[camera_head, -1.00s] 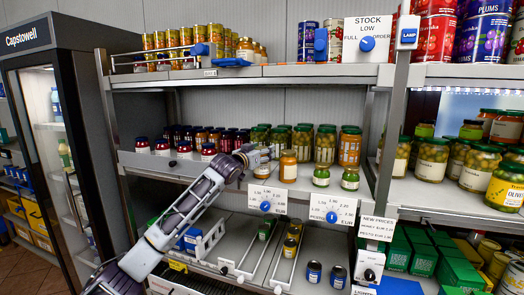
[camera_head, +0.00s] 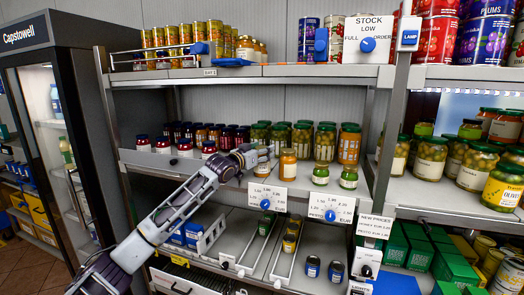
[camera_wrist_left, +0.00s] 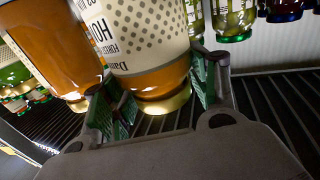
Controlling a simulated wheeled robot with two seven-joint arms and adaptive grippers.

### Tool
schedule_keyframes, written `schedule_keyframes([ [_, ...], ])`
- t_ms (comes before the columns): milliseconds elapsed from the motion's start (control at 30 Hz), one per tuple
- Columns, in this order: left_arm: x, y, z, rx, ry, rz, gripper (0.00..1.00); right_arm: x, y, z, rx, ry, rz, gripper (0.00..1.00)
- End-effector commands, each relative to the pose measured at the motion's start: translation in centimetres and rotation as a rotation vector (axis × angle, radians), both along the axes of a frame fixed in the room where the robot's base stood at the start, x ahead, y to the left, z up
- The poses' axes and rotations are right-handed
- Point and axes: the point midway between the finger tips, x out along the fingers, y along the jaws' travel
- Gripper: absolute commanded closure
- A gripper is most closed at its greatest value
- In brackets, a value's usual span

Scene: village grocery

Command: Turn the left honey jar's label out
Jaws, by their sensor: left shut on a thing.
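The left honey jar (camera_head: 262,168) stands at the front of the middle shelf, partly hidden by my gripper in the head view. My left gripper (camera_head: 259,157) reaches it from the left and is shut around it. In the left wrist view, the jar (camera_wrist_left: 150,45) sits between the two green-padded fingers (camera_wrist_left: 150,100), its gold lid at the bottom of the picture. Its pale dotted label with partial "HONEY" lettering faces the wrist camera. The right honey jar (camera_head: 288,166) stands close beside it, and also shows in the wrist view (camera_wrist_left: 52,48). My right gripper is not in view.
Green-lidded jars (camera_head: 320,175) stand to the right, with taller jars (camera_head: 325,143) behind. Dark-lidded jars (camera_head: 163,146) stand to the left. Price signs (camera_head: 267,197) hang below the shelf front. The shelf (camera_head: 225,183) has some free room in front of the dark-lidded jars.

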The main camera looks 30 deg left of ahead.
Motion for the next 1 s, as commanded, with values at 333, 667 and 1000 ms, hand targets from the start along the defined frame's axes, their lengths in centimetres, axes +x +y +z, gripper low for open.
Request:
schedule_keyframes([
  [333, -0.04, 0.0, 0.2, 0.001, -0.004, 0.0, 0.24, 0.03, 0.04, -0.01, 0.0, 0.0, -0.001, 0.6],
  [667, 0.03, -0.02, -0.21, 0.0, 0.004, 0.0, 0.16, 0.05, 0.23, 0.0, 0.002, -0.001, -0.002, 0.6],
  [1000, 0.02, 0.01, 0.76, 0.0, 0.001, 0.001, 0.16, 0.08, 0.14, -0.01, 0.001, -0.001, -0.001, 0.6],
])
